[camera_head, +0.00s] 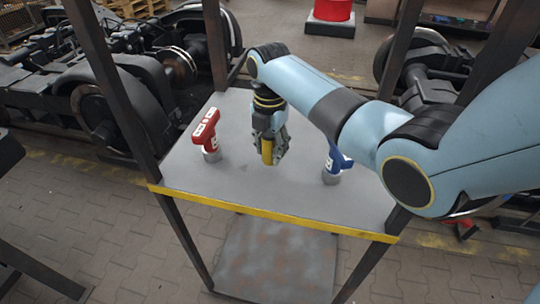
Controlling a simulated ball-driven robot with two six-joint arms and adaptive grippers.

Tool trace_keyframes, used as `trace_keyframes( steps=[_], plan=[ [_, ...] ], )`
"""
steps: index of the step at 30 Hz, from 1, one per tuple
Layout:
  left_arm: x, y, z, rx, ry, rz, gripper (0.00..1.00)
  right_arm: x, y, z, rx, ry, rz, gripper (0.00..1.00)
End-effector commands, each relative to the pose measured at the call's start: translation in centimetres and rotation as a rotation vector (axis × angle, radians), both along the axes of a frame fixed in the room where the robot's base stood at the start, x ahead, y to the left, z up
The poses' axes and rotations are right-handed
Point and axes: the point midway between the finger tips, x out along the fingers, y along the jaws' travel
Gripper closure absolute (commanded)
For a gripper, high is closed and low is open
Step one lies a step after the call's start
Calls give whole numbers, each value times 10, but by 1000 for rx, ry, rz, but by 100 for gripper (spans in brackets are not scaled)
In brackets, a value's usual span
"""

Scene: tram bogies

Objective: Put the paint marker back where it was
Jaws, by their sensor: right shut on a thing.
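My right gripper (273,150) reaches down over the middle of the grey table (230,185). It is shut on a slim yellow thing (266,152), which looks like the paint marker. The gripper's fingers hide part of it. Its lower end is close to the tabletop; I cannot tell whether it touches. My left gripper is not in view.
A red T-shaped tool (207,130) stands upright left of the gripper. A blue tool (335,163) stands to its right, partly behind my arm. Dark posts (112,90) rise at the table's corners. The front edge (270,215) is yellow. Bogies (110,100) stand behind.

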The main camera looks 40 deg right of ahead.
Motion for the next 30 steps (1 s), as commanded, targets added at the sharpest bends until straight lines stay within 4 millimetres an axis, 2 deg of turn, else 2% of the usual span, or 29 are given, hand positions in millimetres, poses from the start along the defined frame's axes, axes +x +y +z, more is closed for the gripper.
trace_keyframes(
  steps=[3, 6, 17, 18, 22, 30],
  plan=[
    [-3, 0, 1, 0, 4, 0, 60, -1, 0, -19, 1, 3, -1, 99],
    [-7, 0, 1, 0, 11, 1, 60, 0, 0, -26, 0, -1, 0, 99],
    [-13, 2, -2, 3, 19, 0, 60, -1, 0, -31, 1, 0, 0, 99],
    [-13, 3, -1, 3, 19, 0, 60, -1, 0, -30, 0, 0, 0, 58],
    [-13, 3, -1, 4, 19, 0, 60, -1, 0, -30, 1, 0, 0, 41],
    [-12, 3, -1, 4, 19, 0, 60, -1, 0, -29, 0, 0, 0, 40]
  ],
)
